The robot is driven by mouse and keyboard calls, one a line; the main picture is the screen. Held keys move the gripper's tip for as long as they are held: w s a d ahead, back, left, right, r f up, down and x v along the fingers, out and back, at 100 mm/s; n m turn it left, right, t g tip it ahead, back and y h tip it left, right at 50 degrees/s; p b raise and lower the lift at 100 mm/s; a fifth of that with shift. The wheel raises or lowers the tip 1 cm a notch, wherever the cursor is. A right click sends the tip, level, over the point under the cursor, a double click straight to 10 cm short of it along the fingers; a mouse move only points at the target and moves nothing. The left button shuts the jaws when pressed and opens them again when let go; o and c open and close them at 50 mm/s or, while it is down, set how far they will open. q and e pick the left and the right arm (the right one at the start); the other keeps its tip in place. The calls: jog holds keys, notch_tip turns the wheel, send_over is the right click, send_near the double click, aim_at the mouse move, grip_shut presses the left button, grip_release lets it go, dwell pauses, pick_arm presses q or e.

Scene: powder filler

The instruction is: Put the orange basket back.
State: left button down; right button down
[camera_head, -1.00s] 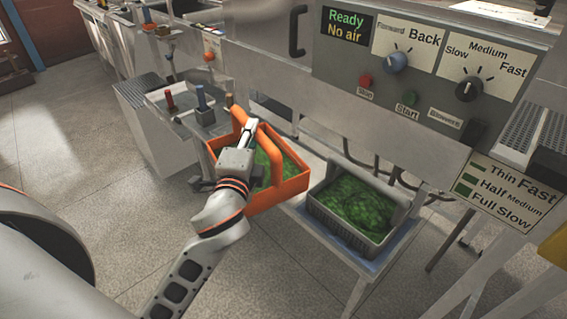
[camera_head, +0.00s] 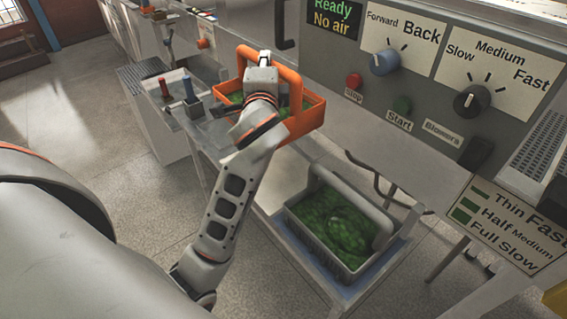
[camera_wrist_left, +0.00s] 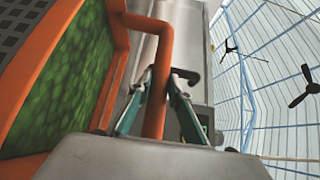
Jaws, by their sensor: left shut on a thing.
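The orange basket (camera_head: 309,115), holding green contents, is in the upper middle of the head view, in front of the machine. My left gripper (camera_wrist_left: 158,92) is shut on its orange handle, as the left wrist view shows. In the head view my left wrist and arm hide the near part of the basket and the fingertips. I cannot tell whether the basket's underside touches anything. My right gripper is in neither view.
A grey basket (camera_head: 376,262) of green contents stands on a low stand (camera_head: 398,250) at lower right. The control panel (camera_head: 428,95) with knobs and buttons is right of the orange basket. Red and blue handles (camera_head: 188,88) stand on a bench to its left. Open floor lies at left.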

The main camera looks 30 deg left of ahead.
pick_arm(q)
jog(key=shift+w+d+r, duration=0.1)
jog(key=shift+w+r, duration=0.05)
jog(key=shift+w, duration=0.05)
jog(key=shift+f, duration=0.25)
notch_tip(320, 180, down, 14)
jog(key=b, duration=0.3)
jog(key=shift+f, duration=0.25)
jog(key=shift+f+b, duration=0.75)
jog(key=shift+f, duration=1.7)
jog(key=shift+f, duration=0.15)
jog(key=c, duration=2)
grip_release()
jog(key=shift+f, duration=0.1)
jog(key=shift+o, duration=0.6)
